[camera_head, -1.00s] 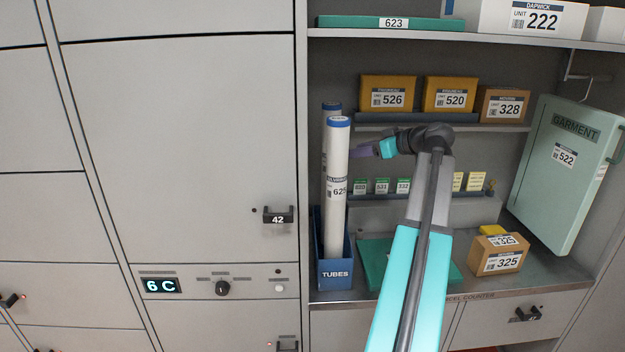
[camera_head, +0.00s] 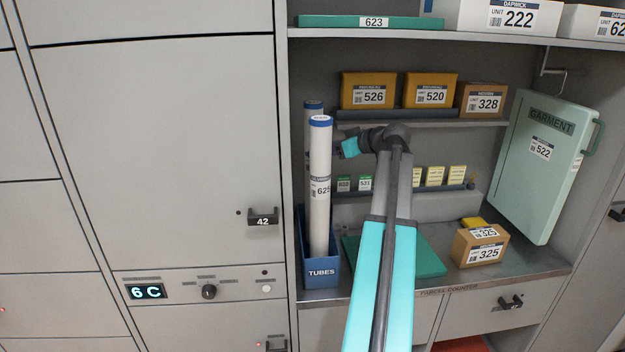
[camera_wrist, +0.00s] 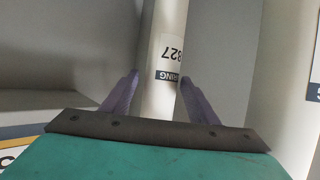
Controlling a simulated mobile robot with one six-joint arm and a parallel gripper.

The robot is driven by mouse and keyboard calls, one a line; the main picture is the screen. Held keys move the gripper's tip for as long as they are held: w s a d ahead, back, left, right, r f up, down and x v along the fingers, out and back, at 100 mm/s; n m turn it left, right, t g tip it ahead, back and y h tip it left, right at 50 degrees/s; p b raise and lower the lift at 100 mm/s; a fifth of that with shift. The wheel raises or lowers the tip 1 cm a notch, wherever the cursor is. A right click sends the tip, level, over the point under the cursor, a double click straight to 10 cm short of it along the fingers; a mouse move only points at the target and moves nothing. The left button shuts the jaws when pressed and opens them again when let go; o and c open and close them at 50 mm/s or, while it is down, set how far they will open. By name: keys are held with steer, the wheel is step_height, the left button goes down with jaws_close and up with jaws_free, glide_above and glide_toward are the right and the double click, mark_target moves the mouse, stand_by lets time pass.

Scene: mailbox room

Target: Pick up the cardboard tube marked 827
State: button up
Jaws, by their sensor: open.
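The tube marked 827 (camera_wrist: 165,45) is white with a dark label band, and it stands between my gripper's two purple fingers (camera_wrist: 159,84) in the wrist view. The fingers are open, one on each side; I cannot tell whether either touches it. In the head view, a rear tube with a blue cap (camera_head: 313,106) stands mostly hidden behind a front tube marked 625 (camera_head: 319,160). My gripper (camera_head: 341,149) is just right of the front tube's upper part, its fingertips hidden behind it.
Both tubes stand in a blue TUBES bin (camera_head: 322,272) against the left wall. The front tube also shows close at right in the wrist view (camera_wrist: 285,100). Shelves with yellow boxes (camera_head: 368,90) are behind my arm. A green flat parcel (camera_head: 425,258) lies on the counter.

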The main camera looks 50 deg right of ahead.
steer(key=shift+x, duration=1.5)
steer(key=shift+s, duration=0.1)
steer(key=shift+p+x, duration=1.35)
steer(key=shift+x, duration=1.3)
steer(key=shift+a+r, duration=0.1)
steer(key=shift+a, duration=0.05)
steer(key=c, duration=1.4)
steer(key=shift+o, duration=0.2)
